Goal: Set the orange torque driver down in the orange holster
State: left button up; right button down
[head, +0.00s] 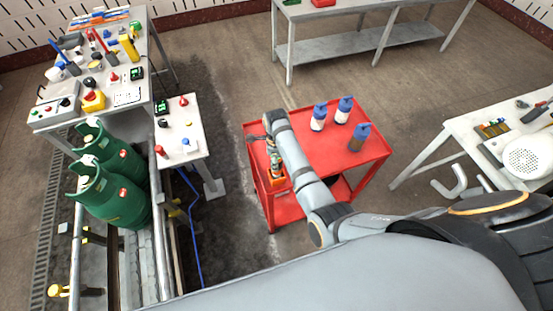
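The orange holster (278,181) sits at the left edge of the red cart's top. The torque driver (275,160) appears as a small dark and orange upright shape at the holster, directly below the end of my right arm. I cannot tell whether it is fully seated or still held above the holster. My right gripper (269,143) is over the cart's left edge, close to the driver. Its fingers are small and partly hidden by my wrist, so their opening is unclear. My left gripper is out of view.
The red cart (325,135) carries several blue-capped bottles (343,109) at its back and right. Green gas cylinders (112,190) stand on the conveyor at left. A cluttered workbench (130,95) is at upper left, and a white table (455,125) is at right.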

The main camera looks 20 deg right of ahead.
jog(key=shift+f+b, duration=0.45)
jog(key=shift+f, duration=0.65)
jog(key=c, duration=0.7)
grip_release()
jog(key=shift+c, duration=0.2)
notch_tip(320, 180, up, 8)
jog(key=shift+f, duration=0.2)
